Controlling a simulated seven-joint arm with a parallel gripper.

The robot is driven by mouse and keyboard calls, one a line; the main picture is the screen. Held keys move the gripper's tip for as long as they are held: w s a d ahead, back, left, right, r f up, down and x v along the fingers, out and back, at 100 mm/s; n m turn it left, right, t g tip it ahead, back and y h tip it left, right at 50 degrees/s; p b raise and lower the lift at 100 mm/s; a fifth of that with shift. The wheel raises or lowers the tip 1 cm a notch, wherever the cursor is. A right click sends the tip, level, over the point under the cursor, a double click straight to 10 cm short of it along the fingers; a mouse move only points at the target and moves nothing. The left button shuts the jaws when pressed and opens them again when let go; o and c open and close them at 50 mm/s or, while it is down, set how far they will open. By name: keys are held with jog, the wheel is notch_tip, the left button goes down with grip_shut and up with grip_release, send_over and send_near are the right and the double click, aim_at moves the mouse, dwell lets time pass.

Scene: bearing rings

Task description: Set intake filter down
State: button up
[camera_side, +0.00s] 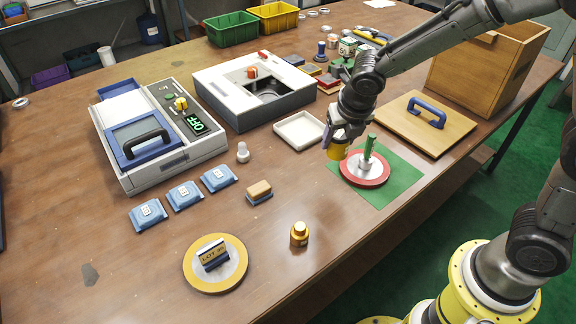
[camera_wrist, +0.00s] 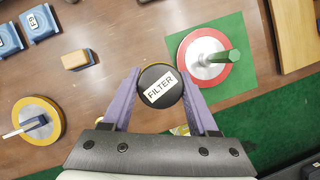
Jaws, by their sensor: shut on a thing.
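The intake filter (camera_wrist: 160,90) is a round piece with a black top and a white label reading FILTER. In the side view its yellow body (camera_side: 338,150) hangs below my gripper (camera_side: 342,134). My gripper is shut on it, with one purple finger on each side in the wrist view (camera_wrist: 159,80). The filter looks held above the table, left of the red-rimmed disc (camera_side: 364,180) with a green handle, near the green mat (camera_side: 402,190). The exact gap below it is hard to tell.
A white tray (camera_side: 299,141) lies left of the filter. A wooden lid with a blue handle (camera_side: 426,123) lies to the right.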

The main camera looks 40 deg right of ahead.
jog(key=shift+s+a+r, duration=0.1)
jog(key=shift+a+r, duration=0.2)
jog(key=shift+a, duration=0.35)
jog(key=shift+w+a+n, duration=0.25)
jog(key=shift+n, duration=0.05)
jog(key=w+f, duration=0.3)
jog(key=w, duration=0.1)
jog(key=w+a+f, duration=0.1)
jog(key=w+f, duration=0.1)
jog(key=w, duration=0.2)
jog(key=w+a+f, duration=0.1)
jog(key=w+f, duration=0.2)
jog(key=w, duration=0.1)
jog(key=shift+w+f, duration=0.15)
jog(key=shift+f, duration=0.2)
jog(key=shift+w+f, duration=0.55)
jog(key=shift+f, duration=1.55)
jog(key=shift+f, duration=0.15)
jog(key=o, duration=1.4)
